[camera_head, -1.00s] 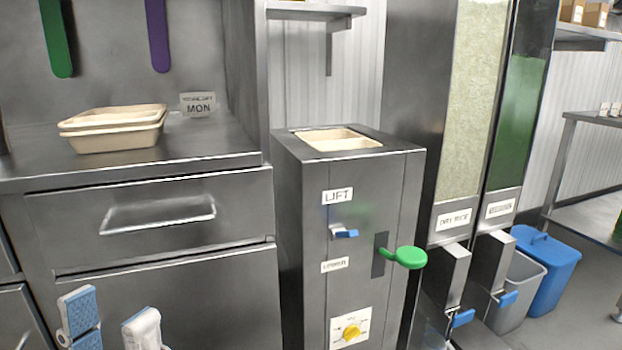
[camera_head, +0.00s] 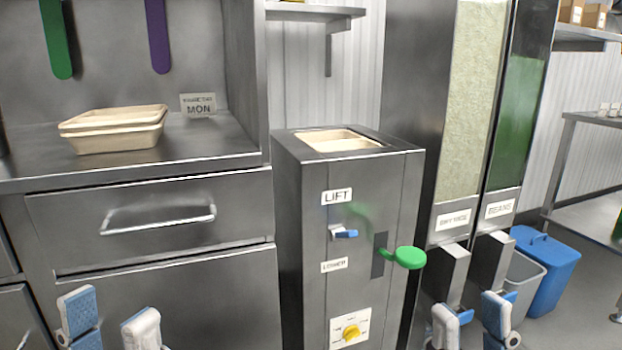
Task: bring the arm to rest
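My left gripper (camera_head: 110,322) shows at the bottom left, in front of the lower steel cabinet. Its two blue and white fingers stand apart with nothing between them. My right gripper (camera_head: 470,320) shows at the bottom right, in front of the dispenser spouts. Its two fingers are also apart, and I see nothing held between them. Both arms behind the fingers are out of the picture.
A steel lift cabinet (camera_head: 300,230) with a green lever knob (camera_head: 410,257) stands between the grippers. Stacked beige trays (camera_head: 115,140) sit on the counter (camera_head: 215,145). A blue bin (camera_head: 552,275) and a grey bin (camera_head: 522,285) stand at right.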

